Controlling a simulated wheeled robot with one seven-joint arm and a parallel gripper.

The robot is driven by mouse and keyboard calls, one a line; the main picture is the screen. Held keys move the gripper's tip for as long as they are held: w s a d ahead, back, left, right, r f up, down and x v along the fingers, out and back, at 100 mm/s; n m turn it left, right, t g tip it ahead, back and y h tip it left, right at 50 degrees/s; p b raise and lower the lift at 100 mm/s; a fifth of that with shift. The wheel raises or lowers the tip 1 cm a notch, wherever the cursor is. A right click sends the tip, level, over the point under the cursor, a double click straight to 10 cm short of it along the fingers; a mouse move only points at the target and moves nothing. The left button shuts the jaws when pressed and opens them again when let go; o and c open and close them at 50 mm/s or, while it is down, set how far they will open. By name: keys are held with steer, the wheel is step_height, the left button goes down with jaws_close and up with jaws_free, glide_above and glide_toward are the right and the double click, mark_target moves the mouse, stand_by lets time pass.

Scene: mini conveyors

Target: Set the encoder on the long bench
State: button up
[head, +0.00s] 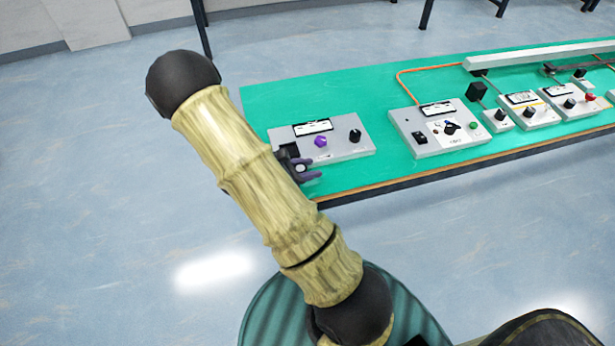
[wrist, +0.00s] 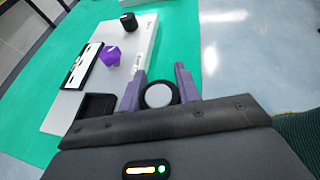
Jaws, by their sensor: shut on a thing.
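My gripper (head: 308,172), with purple fingers, is at the near left edge of the long green bench (head: 365,180). In the wrist view my gripper (wrist: 160,76) is shut on a small round dark piece with a pale grey face, which seems to be the encoder (wrist: 158,96). It also shows as a pale round spot, the encoder (head: 300,168), in the head view. It is held beside the near side of a grey panel box. The wrist view shows bench and floor beyond it; whether it touches anything is unclear. My arm hides part of the bench's left end.
The grey panel box (head: 345,147) carries a purple knob (head: 320,141), a black knob and a white display. Green surface between the two panels is bare.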

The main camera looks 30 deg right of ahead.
mark_target(308, 184)
steer(key=shift+f, duration=1.85)
steer(key=shift+f, duration=0.1)
steer(key=shift+f+b, duration=0.1)
steer(key=shift+b, duration=0.2)
steer(key=o, duration=1)
